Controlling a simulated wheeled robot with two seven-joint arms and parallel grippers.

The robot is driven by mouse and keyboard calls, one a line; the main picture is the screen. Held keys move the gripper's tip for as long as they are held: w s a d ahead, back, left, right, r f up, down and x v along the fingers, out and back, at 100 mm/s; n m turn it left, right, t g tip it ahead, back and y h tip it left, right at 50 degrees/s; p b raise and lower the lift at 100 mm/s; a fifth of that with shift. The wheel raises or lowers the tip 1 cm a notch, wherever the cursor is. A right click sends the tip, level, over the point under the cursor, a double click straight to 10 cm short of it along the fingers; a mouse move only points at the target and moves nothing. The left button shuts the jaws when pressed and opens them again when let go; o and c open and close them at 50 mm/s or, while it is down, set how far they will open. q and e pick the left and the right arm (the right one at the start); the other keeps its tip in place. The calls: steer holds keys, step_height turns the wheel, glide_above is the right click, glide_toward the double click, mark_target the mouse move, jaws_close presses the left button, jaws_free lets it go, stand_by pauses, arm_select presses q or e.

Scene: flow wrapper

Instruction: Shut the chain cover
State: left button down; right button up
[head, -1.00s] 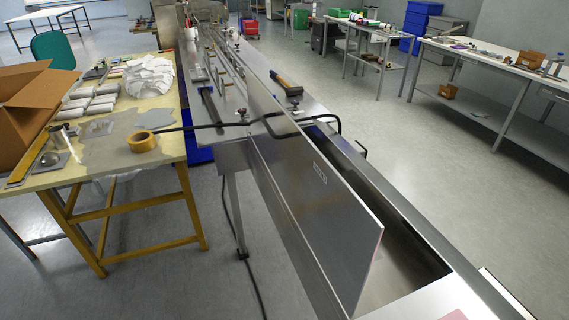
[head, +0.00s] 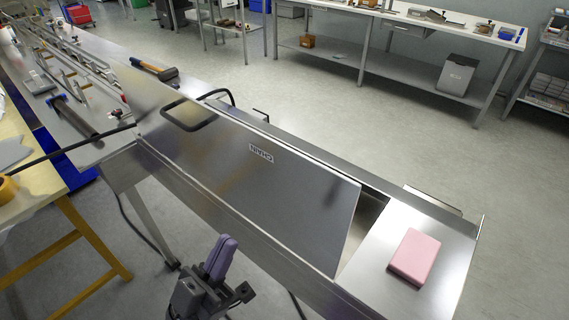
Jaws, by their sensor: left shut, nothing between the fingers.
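The chain cover (head: 245,180) is a long shiny metal panel with a small label near its upper edge. It stands raised and tilted along the near side of the machine's channel, so it is open. Part of the dark channel (head: 369,212) shows past its right end; the rest is hidden behind the panel. My left gripper (head: 222,254), with purple fingers, is shut and empty. It is in front of the machine at the lower middle of the head view, below the cover and apart from it in the picture. My right gripper is not in view.
A pink block (head: 415,256) lies on the machine's flat right end. A dark-handled tool (head: 154,70) lies on the machine behind the cover's left end. A yellow table (head: 38,178) stands at the left. The floor behind the machine is clear up to the white bench (head: 400,18).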

mark_target(277, 170)
arm_select(q)
steer(key=w+d+r, duration=0.4)
steer(key=w, duration=0.1)
steer(key=w+d+r+p, duration=0.1)
steer(key=w+d+r, duration=0.1)
steer(key=w, duration=0.1)
steer(key=shift+w+d+r, duration=0.25)
steer(key=shift+d+r, duration=0.05)
steer(key=shift+r, duration=0.05)
